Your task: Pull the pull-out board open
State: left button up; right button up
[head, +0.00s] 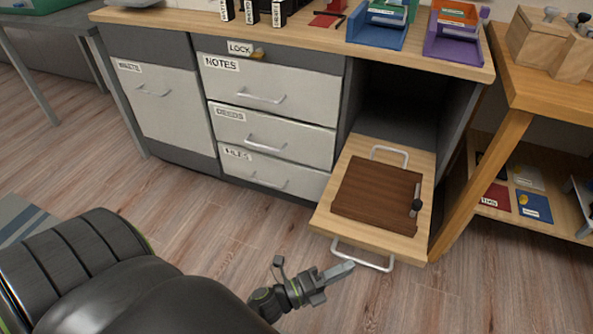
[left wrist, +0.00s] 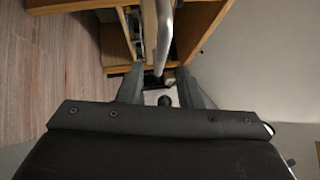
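The pull-out board (head: 323,217) is a light wooden shelf low in the open right bay of the desk, and it sticks out past the cabinet front. A pale bar handle (head: 372,265) is on its front edge and another pale handle (head: 391,151) stands at its back. My left gripper (head: 345,270) is beside the left end of the front handle. In the left wrist view its fingers (left wrist: 161,88) are apart, with a pale bar (left wrist: 164,35) running in line with the gap. Whether they touch it is unclear. My right gripper is not in view.
A dark brown panel (head: 372,194) with a black knobbed item (head: 416,206) lies on the board. Drawers (head: 270,130) are to the left. A wooden table leg (head: 480,185) stands close on the right. The floor (head: 230,240) in front is clear.

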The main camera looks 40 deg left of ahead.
pick_arm(q)
jog(key=v, duration=1.2)
jog(key=shift+s, duration=0.2)
jog(key=shift+w, duration=0.1)
